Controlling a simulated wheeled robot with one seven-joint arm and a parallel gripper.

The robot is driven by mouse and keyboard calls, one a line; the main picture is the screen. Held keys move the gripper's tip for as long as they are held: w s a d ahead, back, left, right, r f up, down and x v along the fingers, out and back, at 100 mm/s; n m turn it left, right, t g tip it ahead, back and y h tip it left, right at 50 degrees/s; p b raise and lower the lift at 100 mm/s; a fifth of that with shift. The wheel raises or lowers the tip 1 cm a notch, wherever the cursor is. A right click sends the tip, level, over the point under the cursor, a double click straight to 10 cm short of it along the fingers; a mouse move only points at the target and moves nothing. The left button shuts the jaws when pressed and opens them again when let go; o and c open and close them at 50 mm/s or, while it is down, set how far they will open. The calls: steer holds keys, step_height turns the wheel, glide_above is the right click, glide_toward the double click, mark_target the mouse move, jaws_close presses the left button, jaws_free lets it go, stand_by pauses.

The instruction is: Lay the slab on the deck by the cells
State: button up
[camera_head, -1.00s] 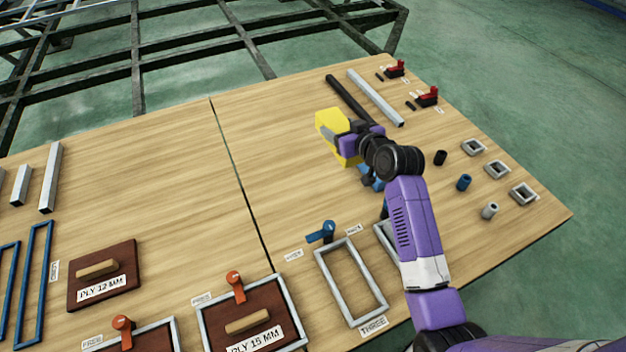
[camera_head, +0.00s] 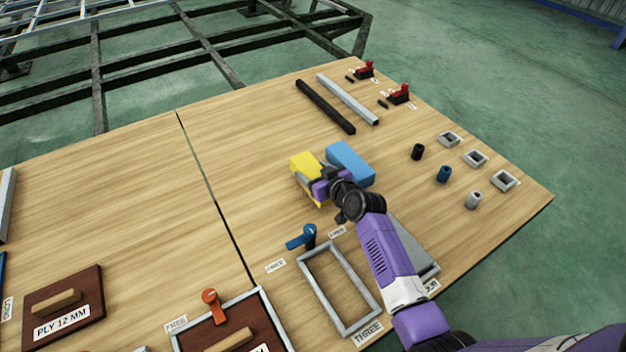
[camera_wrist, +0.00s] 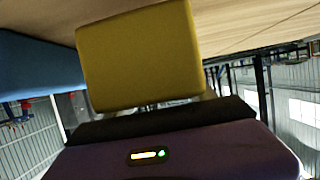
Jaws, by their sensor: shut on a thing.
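A thick yellow block (camera_head: 301,163), which I take to be the slab, is held in my gripper (camera_head: 322,184). It fills the middle of the wrist view (camera_wrist: 140,58), in front of the dark jaw. My gripper is shut on it over the middle of the right table panel; I cannot tell whether the block touches the wood. A blue block (camera_head: 352,163) lies just to its right, and also shows at the left of the wrist view (camera_wrist: 38,68). Nothing in view is clearly labelled as cells. The wooden deck (camera_head: 250,130) is bare left of the yellow block.
A grey frame (camera_head: 313,300) marked THREE and another frame (camera_head: 425,250), partly hidden by my arm, lie nearby. A blue lever clamp (camera_head: 306,238) stands near them. A black bar (camera_head: 325,105) and grey bar (camera_head: 347,98) lie behind. Small cylinders and square rings are at right.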

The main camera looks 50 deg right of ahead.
steer(key=shift+f, duration=1.2)
steer(key=shift+f+b, duration=0.15)
steer(key=shift+b, duration=0.25)
steer(key=o, duration=1.4)
steer(key=shift+r, duration=0.2)
steer(key=p+v, duration=0.3)
steer(key=v, duration=0.9)
